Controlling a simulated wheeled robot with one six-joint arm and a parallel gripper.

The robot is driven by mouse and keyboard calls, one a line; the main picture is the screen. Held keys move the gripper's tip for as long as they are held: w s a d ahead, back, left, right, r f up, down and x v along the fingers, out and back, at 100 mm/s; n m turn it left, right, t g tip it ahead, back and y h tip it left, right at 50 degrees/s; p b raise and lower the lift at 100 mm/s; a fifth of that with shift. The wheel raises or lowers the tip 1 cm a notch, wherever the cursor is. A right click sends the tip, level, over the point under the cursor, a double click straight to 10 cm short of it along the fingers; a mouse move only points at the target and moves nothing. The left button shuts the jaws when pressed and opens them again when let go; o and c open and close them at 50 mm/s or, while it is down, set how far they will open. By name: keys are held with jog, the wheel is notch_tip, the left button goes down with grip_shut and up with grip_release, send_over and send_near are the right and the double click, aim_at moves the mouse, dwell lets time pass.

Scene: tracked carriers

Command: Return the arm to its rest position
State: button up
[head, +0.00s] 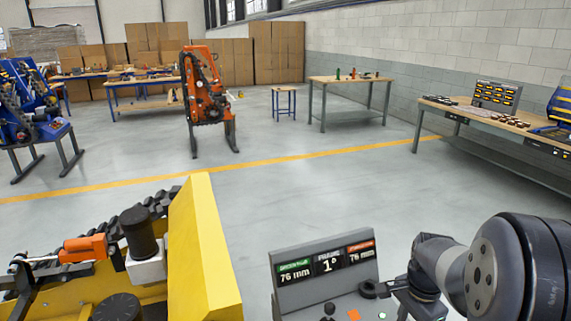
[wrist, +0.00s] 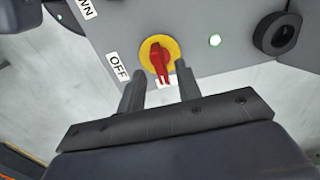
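My arm (head: 440,262) reaches in from the lower right in the head view, over a grey control console (head: 300,268). In the wrist view my gripper (wrist: 160,70) is open, its two dark fingers apart with nothing held. A red rotary switch (wrist: 158,58) on a yellow round plate sits just beyond and between the fingertips. I cannot tell whether the fingers touch it. An OFF label (wrist: 118,66) is left of the switch. The fingertips are hard to make out in the head view.
A yellow tracked machine (head: 205,250) stands close at left. Tables (head: 350,82) and an orange machine (head: 205,95) stand farther off across open floor.

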notch_tip(320, 180, up, 7)
jog(key=shift+r, duration=0.1)
notch_tip(320, 180, down, 11)
jog(key=shift+r, duration=0.2)
jog(key=shift+r+n, duration=0.15)
jog(key=shift+n, duration=0.25)
jog(key=n, duration=0.3)
jog(key=n+p, duration=0.1)
jog(key=n, duration=0.4)
jog(key=shift+n, duration=0.4)
jog(key=shift+r, duration=0.1)
